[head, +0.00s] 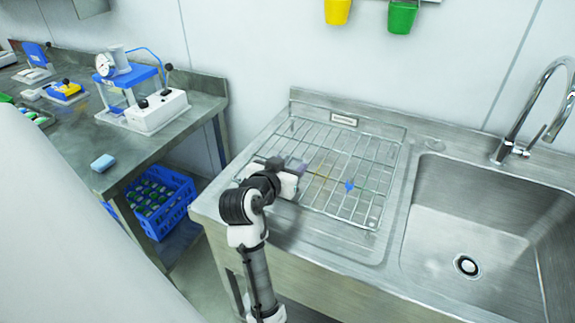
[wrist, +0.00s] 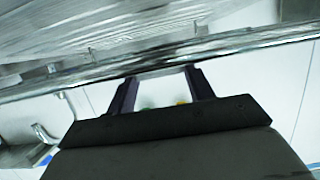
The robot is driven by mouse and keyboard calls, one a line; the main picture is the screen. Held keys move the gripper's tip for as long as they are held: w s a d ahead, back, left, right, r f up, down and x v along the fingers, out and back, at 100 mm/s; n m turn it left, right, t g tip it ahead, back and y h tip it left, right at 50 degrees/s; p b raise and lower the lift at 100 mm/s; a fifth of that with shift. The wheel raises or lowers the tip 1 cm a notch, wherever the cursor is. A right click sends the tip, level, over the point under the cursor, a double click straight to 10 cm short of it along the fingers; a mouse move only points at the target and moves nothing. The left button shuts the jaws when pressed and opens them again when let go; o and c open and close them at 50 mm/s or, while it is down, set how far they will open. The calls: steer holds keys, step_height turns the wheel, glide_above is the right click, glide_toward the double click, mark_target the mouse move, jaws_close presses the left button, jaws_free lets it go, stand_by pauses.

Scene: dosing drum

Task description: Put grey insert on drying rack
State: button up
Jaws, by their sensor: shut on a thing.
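The drying rack (head: 372,224) is a wire grid on the steel drainboard left of the sink. My gripper (head: 298,167) is low over the rack's left part, tilted flat. In the wrist view its two dark fingers (wrist: 160,80) stand apart, with a thin dark grey strip across their tips. The gripper is shut on this, which looks like the grey insert, but its outline blends with the metal behind. I cannot tell whether it touches the rack wires.
The sink (head: 470,225) and its tap (head: 520,130) are at right. A blue crate (head: 155,200) is below. Yellow (head: 338,10) and green (head: 402,15) cups hang on the wall.

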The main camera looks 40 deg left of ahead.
steer(key=shift+f, duration=0.2)
steer(key=o, duration=1)
steer(key=shift+c, duration=0.2)
steer(key=shift+r, duration=0.15)
